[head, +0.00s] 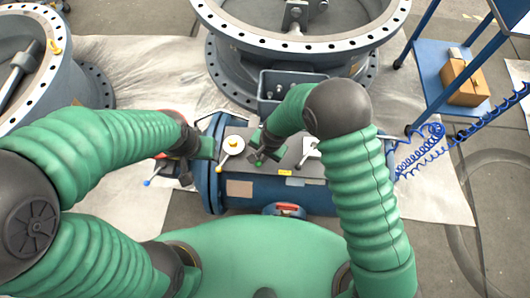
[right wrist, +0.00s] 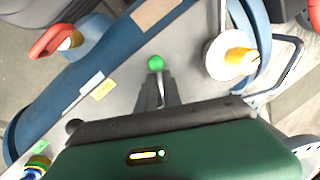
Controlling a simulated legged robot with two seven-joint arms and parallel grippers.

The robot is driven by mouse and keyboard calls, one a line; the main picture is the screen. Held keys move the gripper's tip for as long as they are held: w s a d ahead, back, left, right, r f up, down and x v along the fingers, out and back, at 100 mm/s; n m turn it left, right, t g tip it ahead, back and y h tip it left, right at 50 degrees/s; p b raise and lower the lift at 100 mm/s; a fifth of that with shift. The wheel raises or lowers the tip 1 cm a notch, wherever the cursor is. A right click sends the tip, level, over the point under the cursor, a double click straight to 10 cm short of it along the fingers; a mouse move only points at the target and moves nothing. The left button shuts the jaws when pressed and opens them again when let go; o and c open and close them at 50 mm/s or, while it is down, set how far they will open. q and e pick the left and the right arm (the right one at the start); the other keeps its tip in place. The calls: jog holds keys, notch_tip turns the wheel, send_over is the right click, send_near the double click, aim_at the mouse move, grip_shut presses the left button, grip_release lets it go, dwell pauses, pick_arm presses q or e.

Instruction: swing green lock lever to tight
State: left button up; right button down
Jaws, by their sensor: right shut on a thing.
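The green lock lever shows its green ball (right wrist: 155,63) and a short metal stem in the right wrist view, on the grey top of the blue valve body. The green ball also shows small in the head view (head: 259,164). My right gripper (right wrist: 157,86) has its dark fingers shut on the lever's stem, just below the ball. In the head view my right gripper (head: 262,152) reaches down over the middle of the valve body. My left gripper (head: 203,148) is at the valve's left end; its fingers are too hidden to tell open from shut. Tight marks are not readable.
A white disc with a yellow hub and lever (head: 232,145) stands left of my right gripper. A red handle (head: 287,207) is on the near side. A blue-tipped lever (head: 147,183) sits at the left. Large flanged pipes (head: 300,45) stand behind; a blue shelf (head: 440,62) holds a box.

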jog(key=shift+s+a+f, duration=0.25)
jog(key=shift+s+a, duration=0.1)
jog(key=shift+s, duration=0.25)
jog(key=c, duration=1.6)
grip_release()
jog(key=shift+o, duration=0.5)
jog(key=shift+w+a+r, duration=0.1)
jog(key=shift+w+r, duration=0.15)
notch_tip(320, 180, up, 16)
jog(key=s+d+p, duration=0.1)
jog(key=d+p, duration=0.1)
jog(key=p, duration=0.2)
jog(key=shift+s+d, duration=0.25)
jog(key=shift+d, duration=0.15)
jog(key=shift+r, duration=0.15)
